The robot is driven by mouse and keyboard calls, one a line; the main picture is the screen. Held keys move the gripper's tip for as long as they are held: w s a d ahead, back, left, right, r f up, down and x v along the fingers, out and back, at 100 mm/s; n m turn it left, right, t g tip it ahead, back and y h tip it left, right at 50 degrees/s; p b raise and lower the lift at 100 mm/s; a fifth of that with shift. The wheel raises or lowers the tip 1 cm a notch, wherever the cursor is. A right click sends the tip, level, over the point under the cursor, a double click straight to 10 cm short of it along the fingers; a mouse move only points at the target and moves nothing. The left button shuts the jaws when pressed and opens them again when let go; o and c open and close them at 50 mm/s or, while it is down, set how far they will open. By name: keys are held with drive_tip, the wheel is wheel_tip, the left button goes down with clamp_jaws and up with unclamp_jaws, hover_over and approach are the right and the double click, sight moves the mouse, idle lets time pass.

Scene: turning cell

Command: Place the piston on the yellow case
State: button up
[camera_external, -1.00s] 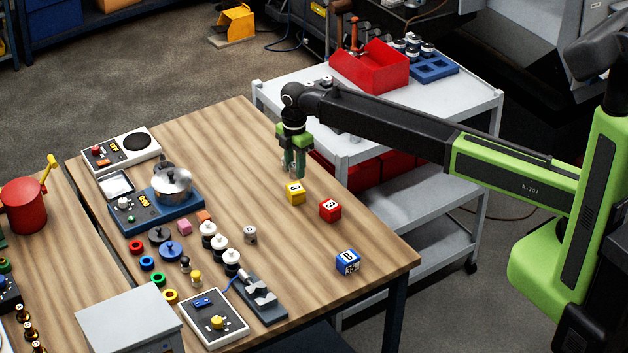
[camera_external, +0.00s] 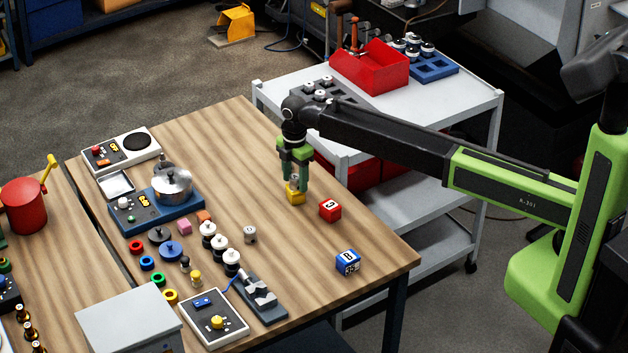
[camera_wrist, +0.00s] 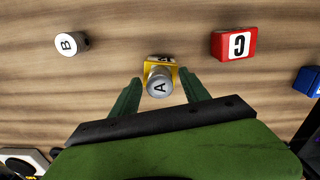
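The yellow case (camera_external: 295,198) sits on the wooden table below my gripper (camera_external: 293,180); it also shows in the wrist view (camera_wrist: 150,60). A grey piston (camera_wrist: 159,85) marked A appears over the yellow case in the wrist view, overlapping much of it. In that view the piston lies between the two green fingers of my gripper (camera_wrist: 160,78), with a visible gap on each side, so the gripper looks open. In the external view the fingers largely hide the piston. Whether the piston is fully seated on the case is hard to tell.
A red case (camera_external: 330,209) stands close to the right, and a blue case (camera_external: 348,262) is nearer the front. A second grey piston (camera_external: 250,234), marked B in the wrist view (camera_wrist: 70,43), stands to the left. Bare wood surrounds the yellow case.

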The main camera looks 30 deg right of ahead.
sight(296, 177)
wheel_tip(296, 177, up, 12)
drive_tip(key=p, duration=1.2)
drive_tip(key=shift+r, duration=0.15)
drive_tip(key=shift+d, duration=0.1)
drive_tip(key=s+d+m, duration=0.6)
drive_tip(key=s+d, duration=0.2)
drive_tip(key=d, duration=0.4)
drive_tip(key=s+d+m, duration=0.7)
drive_tip(key=s+d, duration=0.2)
drive_tip(key=d, duration=0.3)
drive_tip(key=s+d+m, duration=0.6)
drive_tip(key=s+d, duration=0.2)
drive_tip(key=d, duration=0.4)
drive_tip(key=shift+s+m, duration=0.3)
drive_tip(key=shift+m, duration=0.1)
drive_tip(key=shift+d, duration=0.1)
